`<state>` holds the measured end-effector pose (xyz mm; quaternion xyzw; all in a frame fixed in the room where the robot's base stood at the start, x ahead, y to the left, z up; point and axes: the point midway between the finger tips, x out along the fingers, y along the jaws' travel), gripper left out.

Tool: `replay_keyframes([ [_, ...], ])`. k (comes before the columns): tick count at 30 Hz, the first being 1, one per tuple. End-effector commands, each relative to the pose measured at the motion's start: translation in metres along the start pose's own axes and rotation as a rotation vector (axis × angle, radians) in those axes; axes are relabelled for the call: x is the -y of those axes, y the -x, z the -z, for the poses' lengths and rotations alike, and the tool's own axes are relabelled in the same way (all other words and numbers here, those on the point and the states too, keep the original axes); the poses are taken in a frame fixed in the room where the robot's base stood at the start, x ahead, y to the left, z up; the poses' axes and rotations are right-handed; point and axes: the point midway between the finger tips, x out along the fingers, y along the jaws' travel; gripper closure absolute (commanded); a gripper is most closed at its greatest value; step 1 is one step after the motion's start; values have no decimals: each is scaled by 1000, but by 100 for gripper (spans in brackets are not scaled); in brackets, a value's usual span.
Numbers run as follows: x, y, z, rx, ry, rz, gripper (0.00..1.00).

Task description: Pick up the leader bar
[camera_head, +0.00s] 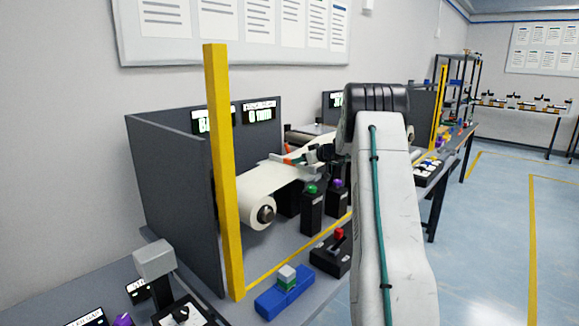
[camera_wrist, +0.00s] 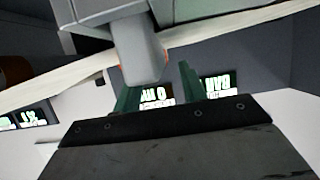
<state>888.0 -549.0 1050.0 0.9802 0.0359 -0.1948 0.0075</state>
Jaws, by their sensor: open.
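My gripper (camera_wrist: 160,76) shows two green fingers standing apart in the wrist view. A light grey block with a rounded end (camera_wrist: 138,50) reaches down between them, close to the fingertips; I cannot tell whether it is the leader bar or whether the fingers touch it. A cream web (camera_wrist: 235,27) runs slantwise behind the block. In the head view my gripper (camera_head: 308,156) is at the far end of the web (camera_head: 278,180), which rises from a white roll (camera_head: 258,213). My arm hides part of this spot, and the leader bar is not clearly distinguishable there.
A yellow post (camera_head: 222,170) and dark grey panels (camera_head: 172,190) stand left of the roll. Button boxes with green (camera_head: 312,210) and purple (camera_head: 338,198) tops stand in front of the web. A red-topped box (camera_head: 335,252) and a blue block (camera_head: 284,296) sit nearer. Lit displays (camera_head: 259,112) hang behind.

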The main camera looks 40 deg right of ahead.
Motion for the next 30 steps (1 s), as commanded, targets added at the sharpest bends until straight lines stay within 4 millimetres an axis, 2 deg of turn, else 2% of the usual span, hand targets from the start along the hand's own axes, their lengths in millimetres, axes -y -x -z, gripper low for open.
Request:
replay_keyframes([
  [3,1,-20,-1,0,0,3,58],
  [6,1,-30,0,0,0,2,58],
  [14,3,-34,0,0,1,4,58],
  [17,3,-34,0,0,1,4,83],
  [18,3,-34,0,0,1,4,94],
  [19,3,-34,0,0,1,4,100],
  [30,3,-33,3,-1,2,4,100],
])
